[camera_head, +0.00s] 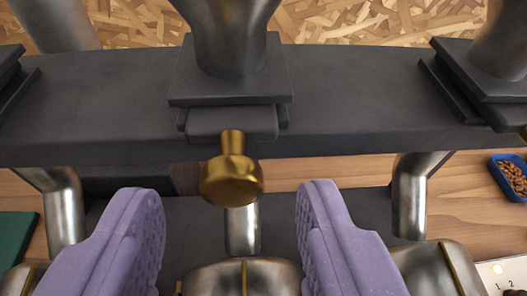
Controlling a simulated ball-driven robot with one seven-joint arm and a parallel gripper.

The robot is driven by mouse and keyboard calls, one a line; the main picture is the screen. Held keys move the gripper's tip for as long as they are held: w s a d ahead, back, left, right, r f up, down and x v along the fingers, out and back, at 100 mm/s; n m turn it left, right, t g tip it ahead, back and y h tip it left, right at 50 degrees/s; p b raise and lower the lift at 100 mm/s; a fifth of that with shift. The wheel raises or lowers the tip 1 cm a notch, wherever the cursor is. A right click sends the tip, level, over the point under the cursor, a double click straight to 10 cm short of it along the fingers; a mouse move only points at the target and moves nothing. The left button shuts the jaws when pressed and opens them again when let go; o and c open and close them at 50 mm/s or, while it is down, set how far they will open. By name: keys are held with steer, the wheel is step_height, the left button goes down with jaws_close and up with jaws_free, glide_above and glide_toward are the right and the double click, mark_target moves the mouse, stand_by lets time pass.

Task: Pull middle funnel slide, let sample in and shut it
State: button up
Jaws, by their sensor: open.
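The middle funnel (232,40) is a metal funnel on a dark square flange, on a dark grey beam. Its slide (232,122) is a dark plate under the flange, with a brass knob (231,180) sticking out toward me. How far the slide is pushed in is hard to tell from above. My gripper (237,195) has two purple padded fingers, open, one on each side of the knob and apart from it. A metal spout (242,230) shows below the knob, above a rounded metal vessel (243,278) with a brass strip, cut by the lower edge.
The dark beam (350,90) spans the view. A right funnel (500,45) stands on it, with a brass knob partly seen at the right edge. A blue tray of beans (510,176) lies at the right. A green item (18,240) lies at the left on the wooden table.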

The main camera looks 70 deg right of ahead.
steer(key=shift+x, duration=1.15)
jaws_close()
